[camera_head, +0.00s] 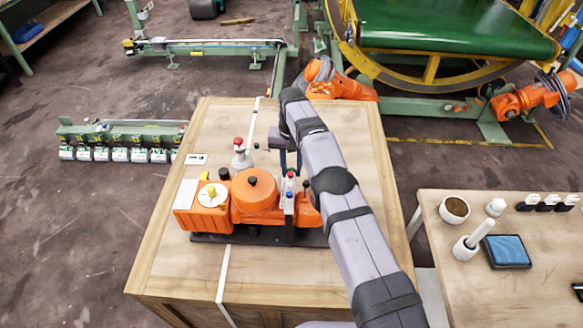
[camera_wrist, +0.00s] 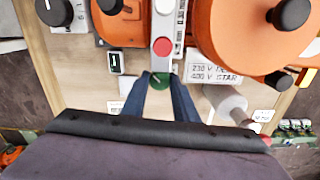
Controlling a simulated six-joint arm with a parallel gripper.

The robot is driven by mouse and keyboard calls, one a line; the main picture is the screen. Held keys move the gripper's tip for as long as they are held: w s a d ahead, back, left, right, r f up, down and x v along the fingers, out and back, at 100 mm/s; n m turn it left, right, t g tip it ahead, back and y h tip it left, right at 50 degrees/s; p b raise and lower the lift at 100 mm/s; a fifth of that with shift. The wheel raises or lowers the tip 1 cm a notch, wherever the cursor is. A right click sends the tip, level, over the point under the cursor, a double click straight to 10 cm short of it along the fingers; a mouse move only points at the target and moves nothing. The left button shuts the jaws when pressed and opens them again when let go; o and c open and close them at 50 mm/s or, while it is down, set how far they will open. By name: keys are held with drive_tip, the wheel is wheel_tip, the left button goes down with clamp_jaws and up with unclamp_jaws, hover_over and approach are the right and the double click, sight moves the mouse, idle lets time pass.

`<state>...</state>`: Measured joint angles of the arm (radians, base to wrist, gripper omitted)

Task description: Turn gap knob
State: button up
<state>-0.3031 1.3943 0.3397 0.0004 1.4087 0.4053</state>
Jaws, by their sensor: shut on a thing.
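The orange machine (camera_head: 254,200) sits on a dark base on the wooden table. In the wrist view, a narrow grey strip (camera_wrist: 164,30) on it bears a white part, a red button (camera_wrist: 162,46) and a green round knob (camera_wrist: 159,80). Small print with "mm" runs beside the strip. My gripper (camera_wrist: 158,84) has its blue fingertips shut on the green knob, one on each side. In the head view, my gripper (camera_head: 290,163) points down at the machine's far side, and my arm hides part of the machine's right. I cannot read a label naming the gap knob.
Black knobs (camera_wrist: 290,13) stand on the machine near the strip. A white bottle-like thing (camera_head: 241,155) with a red top stands just left of my gripper. A side table (camera_head: 480,290) at the right holds a cup (camera_head: 454,209). The wooden table's front (camera_head: 190,275) is clear.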

drive_tip(key=shift+w+r+m, duration=0.1)
drive_tip(key=shift+m, duration=1.5)
drive_tip(key=o, duration=1.1)
drive_tip(key=shift+c, duration=0.2)
drive_tip(key=shift+r, duration=0.55)
drive_tip(key=shift+r+p, duration=1.85)
drive_tip(key=shift+r, duration=1.25)
